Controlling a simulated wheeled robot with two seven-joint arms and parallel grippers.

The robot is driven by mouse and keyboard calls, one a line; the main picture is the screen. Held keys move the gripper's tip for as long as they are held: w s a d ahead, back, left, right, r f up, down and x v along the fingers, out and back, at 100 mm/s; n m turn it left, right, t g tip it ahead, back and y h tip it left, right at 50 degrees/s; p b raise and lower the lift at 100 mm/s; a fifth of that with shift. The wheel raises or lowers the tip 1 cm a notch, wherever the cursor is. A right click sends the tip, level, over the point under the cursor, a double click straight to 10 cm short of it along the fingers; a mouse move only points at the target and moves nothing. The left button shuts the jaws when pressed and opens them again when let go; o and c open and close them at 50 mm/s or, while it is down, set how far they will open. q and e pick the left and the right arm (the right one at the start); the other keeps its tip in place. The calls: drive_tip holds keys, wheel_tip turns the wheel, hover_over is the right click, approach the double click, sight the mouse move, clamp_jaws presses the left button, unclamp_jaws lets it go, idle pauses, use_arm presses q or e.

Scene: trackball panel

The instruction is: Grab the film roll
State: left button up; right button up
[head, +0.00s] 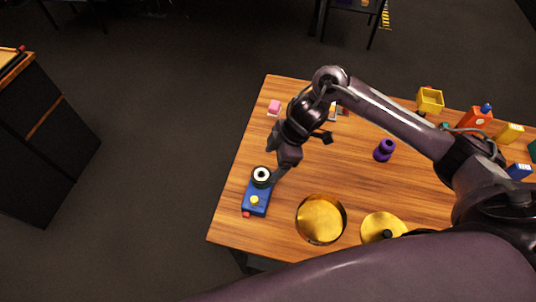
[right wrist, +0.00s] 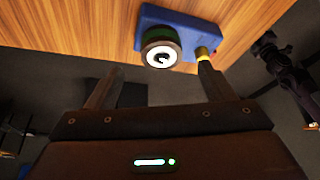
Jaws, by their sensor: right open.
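A short dark cylinder with a white ring on its face, which looks like the film roll (head: 261,175), sits at the upper end of a blue panel (head: 255,200) near the table's left edge. My right gripper (head: 274,181) is open beside the roll, coming from the upper right. In the right wrist view the roll (right wrist: 161,50) shows its white end and a greenish side. It lies just beyond and between the two spread fingertips (right wrist: 162,70), with nothing held. The blue panel (right wrist: 180,20) is behind it. My left gripper is out of view.
The panel carries a yellow knob (head: 254,201) and a red part. A round gold tray (head: 321,220) and a gold lid (head: 380,228) lie to the right. A purple object (head: 384,150), a pink block (head: 274,107) and several coloured items at the right stand on the wooden table (head: 340,176).

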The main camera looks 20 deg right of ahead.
sight(264, 173)
drive_tip(key=a+f, duration=0.1)
drive_tip(key=a+f+p, duration=0.1)
drive_tip(key=f, duration=0.1)
drive_tip(key=shift+s, duration=0.2)
drive_tip(key=f, duration=0.2)
drive_tip(key=shift+w+a+f+p, duration=0.3)
drive_tip(key=shift+w+f, duration=0.05)
drive_tip(key=shift+f, duration=0.05)
drive_tip(key=shift+w+a+f, duration=0.1)
drive_tip(key=shift+a+f, duration=0.1)
drive_tip(key=shift+f, duration=0.3)
drive_tip(key=c, duration=1.1)
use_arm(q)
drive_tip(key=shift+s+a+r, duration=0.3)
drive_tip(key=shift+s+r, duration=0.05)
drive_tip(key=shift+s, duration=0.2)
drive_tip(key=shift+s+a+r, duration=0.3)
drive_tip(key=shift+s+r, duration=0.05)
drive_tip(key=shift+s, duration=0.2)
use_arm(e)
drive_tip(key=shift+r, duration=0.1)
